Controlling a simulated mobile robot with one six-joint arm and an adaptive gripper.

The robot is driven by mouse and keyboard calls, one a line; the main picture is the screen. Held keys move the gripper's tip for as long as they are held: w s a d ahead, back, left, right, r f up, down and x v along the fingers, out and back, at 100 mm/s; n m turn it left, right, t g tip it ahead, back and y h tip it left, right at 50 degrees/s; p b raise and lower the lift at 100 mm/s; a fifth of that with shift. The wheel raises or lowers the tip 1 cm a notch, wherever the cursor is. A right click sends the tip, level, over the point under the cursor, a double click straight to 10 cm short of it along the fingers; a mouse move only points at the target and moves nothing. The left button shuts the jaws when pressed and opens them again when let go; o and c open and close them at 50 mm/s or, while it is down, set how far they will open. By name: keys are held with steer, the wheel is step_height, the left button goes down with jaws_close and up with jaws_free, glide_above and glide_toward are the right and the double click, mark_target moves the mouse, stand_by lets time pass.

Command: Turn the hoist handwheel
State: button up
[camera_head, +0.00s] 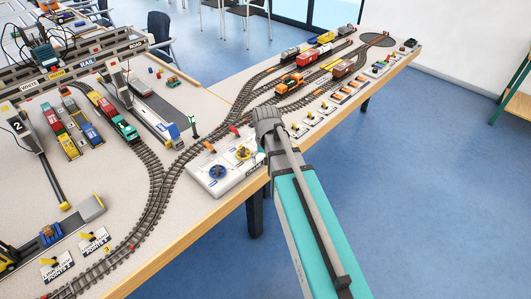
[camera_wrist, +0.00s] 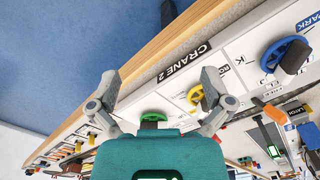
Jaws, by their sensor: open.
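A white control panel marked CRANE 2 (camera_head: 215,186) sits at the table's front edge, and it also shows in the wrist view (camera_wrist: 232,75). It carries a blue handwheel (camera_head: 217,172), a yellow handwheel (camera_head: 243,153) and a green handwheel (camera_wrist: 153,117). I cannot read which wheel is the hoist one. In the wrist view my gripper (camera_wrist: 160,82) is open and empty, its fingers spread wide. The green wheel shows between them, partly hidden by my gripper body. The yellow wheel (camera_wrist: 195,97) is near the right finger; the blue wheel (camera_wrist: 287,56) is farther right. Contact is not visible.
Model tracks with wagons (camera_head: 290,82) fill the table behind the panel. Several small levers (camera_head: 320,112) line the front edge to the right. A green signal (camera_head: 193,124) stands behind the panel. Crane 2's leg (camera_head: 42,160) stands at left. Blue floor in front is free.

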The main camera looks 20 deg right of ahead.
steer(key=s+a+f+n+b, duration=0.1)
steer(key=s+f+b, duration=0.3)
steer(key=s, duration=0.5)
steer(key=shift+s+a+f+n, duration=0.25)
steer(key=shift+s+a+n, duration=0.1)
steer(key=shift+a+n, duration=0.05)
stand_by(1.9)
